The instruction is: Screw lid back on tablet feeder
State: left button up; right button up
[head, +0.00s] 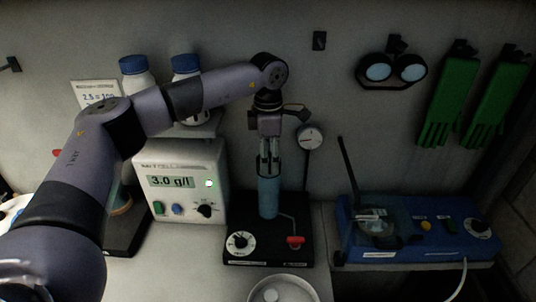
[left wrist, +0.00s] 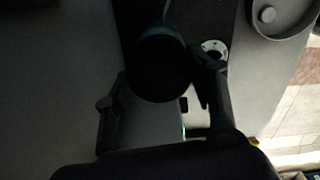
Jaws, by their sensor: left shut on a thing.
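The tablet feeder (head: 268,197) is an upright blue cylinder on a black base (head: 247,227) with a white dial. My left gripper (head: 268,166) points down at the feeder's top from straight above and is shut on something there. In the left wrist view a dark round top (left wrist: 160,68), which looks like the lid, lies between the fingers of my left gripper (left wrist: 163,105). The picture is too dark to show the lid's edge or how it sits on the cylinder. My right gripper is not in view.
A white dish (head: 309,287) stands in front, with a pale round piece in it. A white meter (head: 182,155) reading 3.0 g/l is left of the feeder. A gauge (head: 310,138) rises behind it, and a red-handled valve (head: 295,241) is close by. A blue device (head: 415,228) stands right.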

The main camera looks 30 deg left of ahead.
pick_arm(q)
jog(key=shift+f, duration=0.3)
dwell(0.5)
dwell(0.4)
jog(key=shift+f, duration=0.1)
dwell(1.1)
jog(key=m, duration=1)
jog(key=shift+m+p, duration=0.3)
jog(key=shift+m, duration=0.1)
jog(key=m, duration=0.6)
jog(key=shift+w, duration=0.1)
jog(key=m, duration=0.6)
jog(key=shift+f, duration=0.1)
